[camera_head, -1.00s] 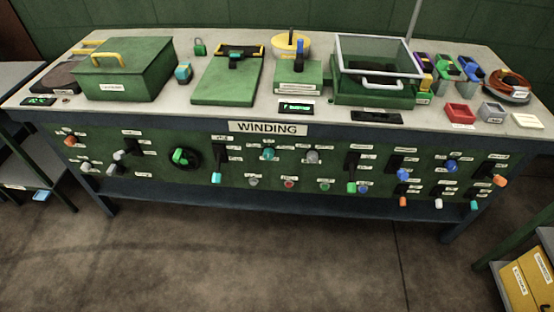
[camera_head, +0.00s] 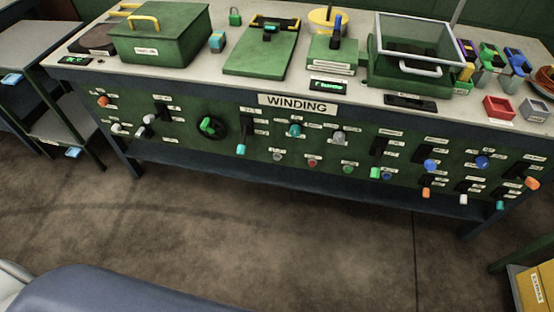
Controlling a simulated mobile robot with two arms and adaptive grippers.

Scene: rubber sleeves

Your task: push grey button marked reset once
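A small grey button (camera_head: 278,156) sits in the lower row on the green front panel (camera_head: 180,132) of the bench, left of a red button (camera_head: 313,163) and a green button (camera_head: 348,168). A larger grey knob (camera_head: 338,138) sits higher and to the right. The small labels are too small to read, so I cannot tell which grey control is marked reset. Neither of my grippers is in view. A dark blue rounded part with a pale end shows at the bottom left, well apart from the panel; no fingers show on it.
The WINDING sign (camera_head: 297,104) is above. Open floor (camera_head: 270,235) lies before the bench. A yellow box (camera_head: 535,288) is bottom right.

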